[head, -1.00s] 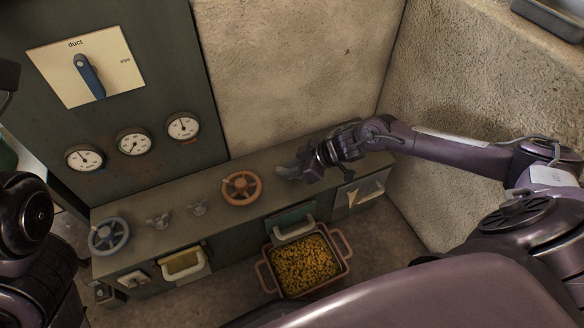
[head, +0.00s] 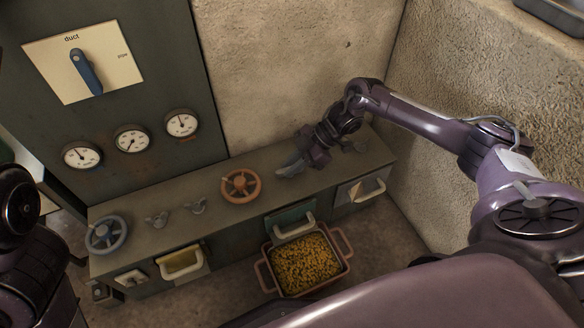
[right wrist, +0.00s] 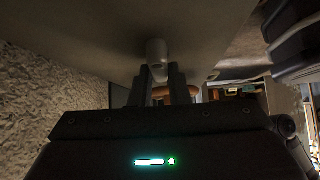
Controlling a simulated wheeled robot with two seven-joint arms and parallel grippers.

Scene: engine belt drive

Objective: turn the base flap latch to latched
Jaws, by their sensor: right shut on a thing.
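A grey handle (head: 289,169) stands on the top of the long low bench, right of the orange wheel. My right gripper (head: 302,161) reaches down to it from the upper right. In the right wrist view the two dark fingers (right wrist: 161,85) are shut on a pale grey stub (right wrist: 156,52). I take it to be this handle; no label shows whether it is the base flap latch. A second grey handle (head: 356,145) sits farther right on the bench, partly behind my gripper. My left arm shows at the left edge; its gripper is out of view.
The bench (head: 225,215) also carries an orange wheel (head: 240,186), a blue-grey wheel (head: 106,235) and two small grey wing handles (head: 157,220). A bin of yellow bits (head: 304,262) stands in front, beside a green flap (head: 285,221). Rough walls close the back and right.

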